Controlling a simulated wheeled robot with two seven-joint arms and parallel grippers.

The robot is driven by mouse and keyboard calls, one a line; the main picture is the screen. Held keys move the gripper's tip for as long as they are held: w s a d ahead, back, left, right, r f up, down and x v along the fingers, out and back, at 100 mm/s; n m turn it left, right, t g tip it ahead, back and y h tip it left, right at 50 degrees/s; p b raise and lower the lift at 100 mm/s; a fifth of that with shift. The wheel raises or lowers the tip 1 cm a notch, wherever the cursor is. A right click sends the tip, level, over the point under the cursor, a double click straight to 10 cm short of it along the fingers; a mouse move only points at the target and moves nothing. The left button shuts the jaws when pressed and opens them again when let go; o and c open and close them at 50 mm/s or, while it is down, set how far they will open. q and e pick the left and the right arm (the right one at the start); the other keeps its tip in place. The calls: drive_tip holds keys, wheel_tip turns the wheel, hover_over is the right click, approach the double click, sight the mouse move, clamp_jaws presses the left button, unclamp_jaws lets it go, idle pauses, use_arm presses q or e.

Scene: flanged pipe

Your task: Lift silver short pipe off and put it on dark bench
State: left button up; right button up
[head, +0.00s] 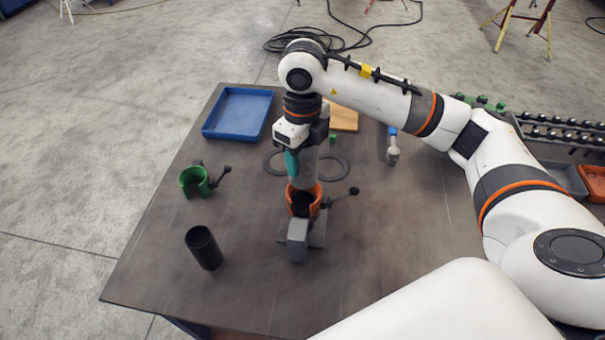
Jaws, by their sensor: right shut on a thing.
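My right gripper (304,156) comes down from above and is shut on the silver short pipe (306,174), which is upright. Teal finger padding shows at the pipe's left side, and the gripper hides its upper part. The pipe's lower end is at the back rim of an orange clamp collar (303,208) on a grey stand. The collar's opening looks dark, and I cannot tell whether the pipe is clear of it. The dark bench (390,250) lies under everything. My left gripper is not in view.
A green clamp (195,181) with a handle and a black cylinder (204,248) stand at the left. A blue tray (238,114) is at the back left. Flat dark rings (334,165) lie behind the pipe. A small silver and blue item (392,150) lies right. The front right bench is bare.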

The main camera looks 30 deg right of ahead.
wheel_tip(320, 180, up, 2)
drive_tip(key=shift+r, duration=0.1)
idle(0.4)
drive_tip(key=shift+r+p, duration=1.35)
drive_tip(key=shift+r, duration=1.15)
drive_tip(key=shift+f, duration=0.15)
